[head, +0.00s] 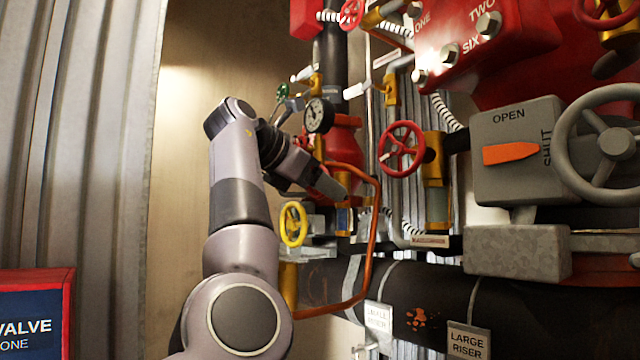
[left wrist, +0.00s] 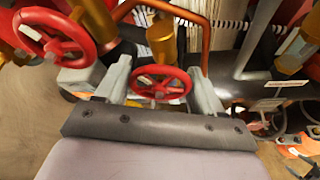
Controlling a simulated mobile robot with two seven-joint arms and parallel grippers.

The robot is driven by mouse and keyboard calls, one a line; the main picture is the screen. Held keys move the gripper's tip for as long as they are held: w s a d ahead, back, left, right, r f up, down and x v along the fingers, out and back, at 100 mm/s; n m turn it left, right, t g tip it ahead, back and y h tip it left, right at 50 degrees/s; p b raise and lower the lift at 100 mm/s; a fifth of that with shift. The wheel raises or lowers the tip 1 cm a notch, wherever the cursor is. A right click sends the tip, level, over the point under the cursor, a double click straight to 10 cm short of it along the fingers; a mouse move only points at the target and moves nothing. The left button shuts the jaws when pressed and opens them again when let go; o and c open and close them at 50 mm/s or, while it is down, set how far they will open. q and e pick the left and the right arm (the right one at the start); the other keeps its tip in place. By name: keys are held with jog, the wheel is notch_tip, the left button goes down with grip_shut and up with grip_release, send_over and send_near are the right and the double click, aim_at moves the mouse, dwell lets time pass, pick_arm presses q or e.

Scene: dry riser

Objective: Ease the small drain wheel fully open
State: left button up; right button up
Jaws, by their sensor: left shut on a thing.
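The small red wheel (left wrist: 180,76) sits between the two grey fingers of my left gripper (left wrist: 160,86) in the left wrist view, with a brass fitting (left wrist: 161,40) just behind it. The fingers are shut on its rim from both sides. In the head view my left gripper (head: 332,188) reaches in among the pipes below the pressure gauge (head: 318,115), and the small wheel is hidden behind it. How far the wheel is turned cannot be told. My right gripper is in neither view.
A red wheel (head: 402,148) is to the right of the gripper, a yellow wheel (head: 293,224) below left. An orange pipe (head: 374,235) bends close by the fingers. A grey box (head: 518,150) with a large grey wheel (head: 614,142) stands right. A black pipe (head: 420,290) runs below.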

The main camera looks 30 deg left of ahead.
pick_arm(q)
jog(key=n+h, duration=0.2)
jog(key=n, duration=0.1)
jog(key=shift+r+g, duration=0.1)
jog(key=shift+g, duration=0.3)
jog(key=shift+n+g+h, duration=0.3)
jog(key=shift+n+h, duration=0.4)
jog(key=shift+n, duration=0.5)
jog(key=shift+n+h, duration=0.8)
jog(key=shift+n, duration=0.4)
jog(key=shift+n+h, duration=0.9)
jog(key=shift+n, duration=0.5)
jog(key=o, duration=0.7)
jog(key=shift+s, duration=0.15)
